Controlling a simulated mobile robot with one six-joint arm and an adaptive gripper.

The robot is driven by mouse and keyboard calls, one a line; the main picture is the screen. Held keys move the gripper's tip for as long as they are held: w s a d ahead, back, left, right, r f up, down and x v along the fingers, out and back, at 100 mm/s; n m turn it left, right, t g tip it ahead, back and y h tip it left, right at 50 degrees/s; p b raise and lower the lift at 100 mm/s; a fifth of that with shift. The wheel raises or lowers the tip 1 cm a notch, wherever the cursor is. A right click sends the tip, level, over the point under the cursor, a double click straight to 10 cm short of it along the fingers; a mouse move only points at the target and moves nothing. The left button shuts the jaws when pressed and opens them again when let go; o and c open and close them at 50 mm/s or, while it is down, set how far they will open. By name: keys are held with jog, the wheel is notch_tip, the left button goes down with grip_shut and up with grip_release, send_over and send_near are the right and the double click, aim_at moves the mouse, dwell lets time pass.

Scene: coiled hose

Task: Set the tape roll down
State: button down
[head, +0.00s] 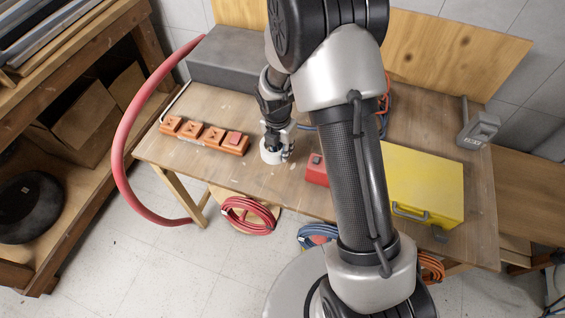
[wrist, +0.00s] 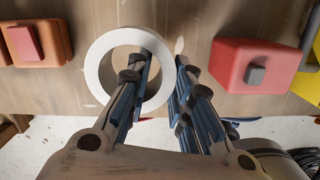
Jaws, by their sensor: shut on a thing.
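The tape roll (wrist: 92,70) is a white ring. In the wrist view one finger of my gripper (wrist: 164,58) is inside the ring and the other is outside it, on the right. The jaws are shut on the ring's wall. In the head view the tape roll (head: 270,155) shows below my gripper (head: 282,146), over the wooden table (head: 235,178) near its front edge. I cannot tell whether its underside touches the tabletop.
An orange socket strip (head: 203,135) lies left of the roll and a red box (head: 316,170) stands to its right. A yellow case (head: 425,183) is farther right, and a grey box (head: 230,62) is at the back left. A red hose (head: 122,130) curves past the table's left end.

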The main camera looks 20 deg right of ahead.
notch_tip(320, 180, down, 6)
jog(key=shift+f+b, duration=0.1)
jog(key=shift+b, duration=0.85)
jog(key=c, duration=1.4)
grip_release()
